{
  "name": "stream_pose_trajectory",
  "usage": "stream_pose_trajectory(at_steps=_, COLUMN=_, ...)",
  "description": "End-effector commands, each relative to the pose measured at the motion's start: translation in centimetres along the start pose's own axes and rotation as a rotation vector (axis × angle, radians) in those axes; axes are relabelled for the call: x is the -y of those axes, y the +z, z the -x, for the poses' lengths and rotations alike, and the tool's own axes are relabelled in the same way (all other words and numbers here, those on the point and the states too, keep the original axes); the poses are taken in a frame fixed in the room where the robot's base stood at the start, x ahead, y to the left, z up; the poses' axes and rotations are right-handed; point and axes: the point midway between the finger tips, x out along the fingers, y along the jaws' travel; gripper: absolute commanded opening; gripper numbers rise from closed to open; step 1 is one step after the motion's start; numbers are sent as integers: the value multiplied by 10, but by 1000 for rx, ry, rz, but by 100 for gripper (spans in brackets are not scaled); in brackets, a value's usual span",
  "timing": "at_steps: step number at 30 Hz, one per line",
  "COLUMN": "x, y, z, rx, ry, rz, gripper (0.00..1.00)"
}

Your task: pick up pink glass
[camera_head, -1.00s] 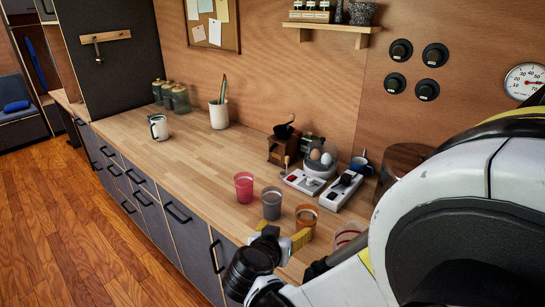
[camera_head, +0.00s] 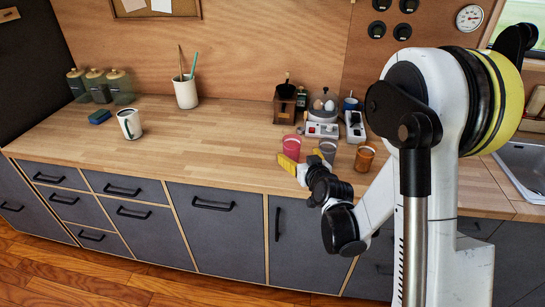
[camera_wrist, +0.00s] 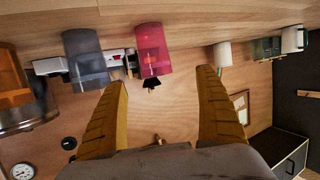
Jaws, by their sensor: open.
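The pink glass (camera_head: 291,147) stands upright on the wooden counter (camera_head: 215,135), near its front middle. My gripper (camera_head: 303,162) is open and empty, with its yellow fingers low over the counter, in front of the pink glass. In the wrist view, which is upside down, the pink glass (camera_wrist: 153,50) shows beyond the fingertips, between the fingers and nearer the left one. I see no contact. A grey glass (camera_head: 327,150) stands just right of the pink one and also shows in the wrist view (camera_wrist: 86,58).
An orange-brown glass (camera_head: 364,158) stands further right. Behind are a coffee grinder (camera_head: 284,103) and an egg cooker (camera_head: 322,112). A white mug (camera_head: 130,123) and a utensil pot (camera_head: 186,93) stand left. The counter left of the pink glass is clear.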

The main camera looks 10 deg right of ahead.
Motion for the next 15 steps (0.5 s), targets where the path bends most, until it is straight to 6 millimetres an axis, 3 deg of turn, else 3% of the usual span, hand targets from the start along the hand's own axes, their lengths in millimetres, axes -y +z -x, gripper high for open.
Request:
stream_pose_trajectory(at_steps=5, x=-5, y=0, z=-14, rx=-9, ry=6, rz=2, gripper=83)
stream_pose_trajectory(at_steps=15, x=-5, y=0, z=-63, rx=-8, ry=5, rz=3, gripper=83)
